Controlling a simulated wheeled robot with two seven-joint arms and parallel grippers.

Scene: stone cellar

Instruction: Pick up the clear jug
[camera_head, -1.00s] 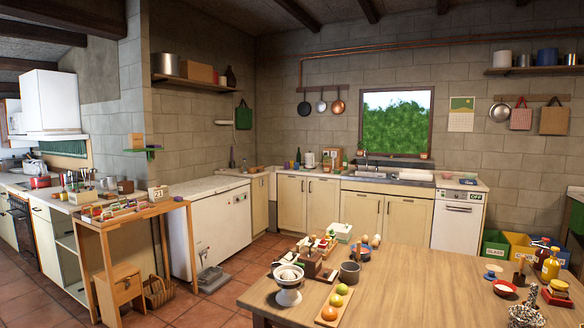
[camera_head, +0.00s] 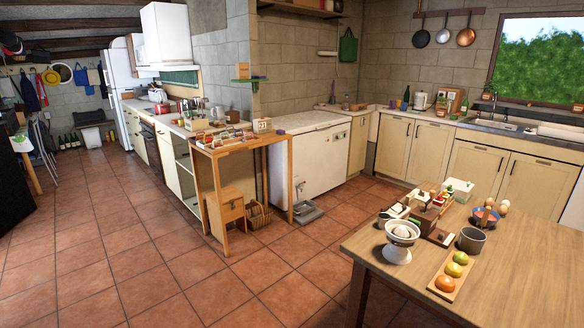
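I cannot make out a clear jug for certain in this view. A pale, small object (camera_head: 157,95) stands on the far left counter below the white hood, too small to identify. On the right counter by the window, a light kettle-like vessel (camera_head: 420,100) stands beside a green bottle (camera_head: 406,97); I cannot tell whether it is clear. Neither of my grippers is in view.
A wooden table (camera_head: 372,246) with a juicer (camera_head: 398,240), a grey mug (camera_head: 471,240) and a fruit board (camera_head: 452,277) fills the lower right. A narrow wooden stand (camera_head: 217,195) is at the centre. The tiled floor (camera_head: 110,255) on the left is open.

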